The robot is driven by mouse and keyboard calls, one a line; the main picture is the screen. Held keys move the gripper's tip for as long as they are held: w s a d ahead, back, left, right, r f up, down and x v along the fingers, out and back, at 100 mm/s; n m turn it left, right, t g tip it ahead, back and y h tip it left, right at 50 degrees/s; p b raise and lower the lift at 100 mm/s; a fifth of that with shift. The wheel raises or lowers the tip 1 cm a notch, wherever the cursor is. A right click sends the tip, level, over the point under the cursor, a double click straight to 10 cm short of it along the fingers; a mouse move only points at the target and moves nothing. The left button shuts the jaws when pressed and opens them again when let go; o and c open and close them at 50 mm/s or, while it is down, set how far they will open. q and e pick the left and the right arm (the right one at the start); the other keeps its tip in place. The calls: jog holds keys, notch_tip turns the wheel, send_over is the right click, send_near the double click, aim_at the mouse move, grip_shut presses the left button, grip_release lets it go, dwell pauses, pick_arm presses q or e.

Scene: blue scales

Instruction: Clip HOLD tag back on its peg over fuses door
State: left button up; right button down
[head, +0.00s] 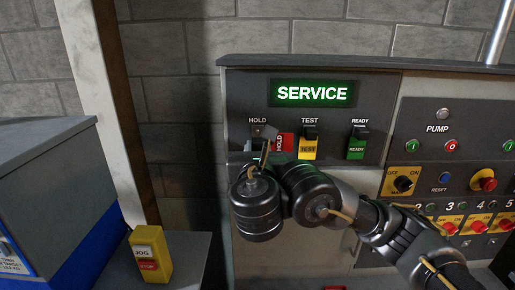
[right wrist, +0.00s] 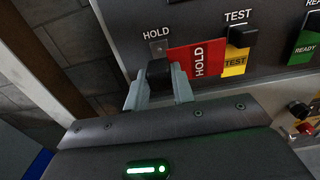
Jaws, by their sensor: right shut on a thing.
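The red HOLD tag (head: 284,142) is at the panel just below the HOLD label, turned sideways so its lettering runs vertically. It also shows in the right wrist view (right wrist: 200,62), sticking out to the right of my right gripper (right wrist: 158,88). The gripper's two grey fingers are shut on the tag's black clip (right wrist: 159,73). A small metal peg plate (right wrist: 158,46) lies right behind the clip, under the HOLD label; whether clip and peg touch I cannot tell. In the head view my right gripper (head: 262,152) is partly hidden by its wrist. No fuses lettering is readable. My left gripper is out of view.
The yellow TEST tag (head: 308,149) and green READY tag (head: 356,149) hang on black clips to the right. A lit SERVICE display (head: 312,93) is above. Pump controls with a rotary switch (head: 403,183) are farther right. A yellow JOG box (head: 150,255) stands lower left.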

aim_at(257, 131)
jog(key=shift+w+f+b, duration=0.1)
jog(key=shift+w+b, duration=1.25)
jog(key=shift+w, duration=0.6)
jog(key=shift+w+b, duration=0.5)
jog(key=shift+w, duration=0.45)
dwell(0.3)
jog(key=shift+w+b, duration=0.55)
jog(key=shift+b, duration=0.15)
jog(key=c, duration=1.1)
grip_release()
jog(key=shift+s, duration=0.1)
